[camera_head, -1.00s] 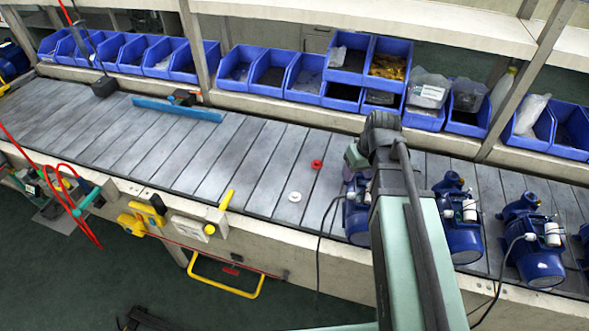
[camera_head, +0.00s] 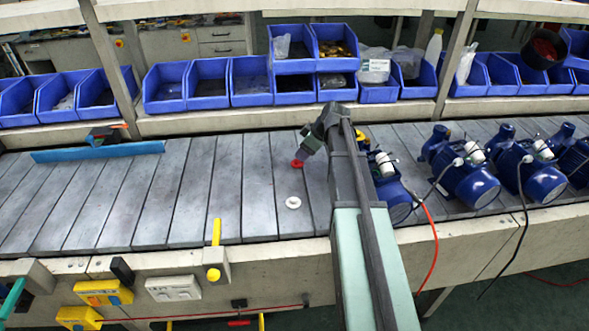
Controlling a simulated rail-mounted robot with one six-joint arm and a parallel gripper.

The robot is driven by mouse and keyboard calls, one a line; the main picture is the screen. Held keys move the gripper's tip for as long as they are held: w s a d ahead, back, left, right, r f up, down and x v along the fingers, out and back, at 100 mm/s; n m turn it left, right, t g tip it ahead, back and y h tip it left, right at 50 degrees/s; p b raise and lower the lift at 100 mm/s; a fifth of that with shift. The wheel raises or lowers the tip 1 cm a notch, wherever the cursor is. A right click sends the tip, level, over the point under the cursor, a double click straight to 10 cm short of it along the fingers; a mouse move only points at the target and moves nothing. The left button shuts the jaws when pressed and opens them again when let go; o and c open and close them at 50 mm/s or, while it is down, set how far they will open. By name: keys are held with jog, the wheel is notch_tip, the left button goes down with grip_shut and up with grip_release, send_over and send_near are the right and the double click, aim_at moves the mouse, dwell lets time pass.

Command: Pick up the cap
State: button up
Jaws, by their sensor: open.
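Two small round pieces lie on the grey slatted conveyor, and I cannot tell for certain which is the cap. One is a red cap-like piece (camera_head: 297,164), the other a white ring-like piece (camera_head: 293,202) nearer the front edge. My gripper (camera_head: 306,147) hangs at the end of my arm, just above and right of the red piece in the picture. It is open, and I see nothing between its jaws. The fingertips are small and dark, and whether they touch the red piece cannot be told.
Several blue pumps (camera_head: 471,182) with cables stand on the conveyor to the right of my arm. A blue bar (camera_head: 98,151) lies at the left. Blue bins (camera_head: 207,86) line the shelf behind. A yellow lever (camera_head: 216,232) stands at the front edge. The conveyor left of the pieces is clear.

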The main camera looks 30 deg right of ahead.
aim_at(297, 160)
jog(key=shift+w+f, duration=0.1)
jog(key=shift+f, duration=0.15)
jog(key=b+x, duration=0.4)
jog(key=x, duration=0.1)
jog(key=shift+f+b, duration=0.25)
jog(key=shift+b, duration=0.05)
jog(key=shift+r, duration=0.2)
jog(key=c, duration=0.5)
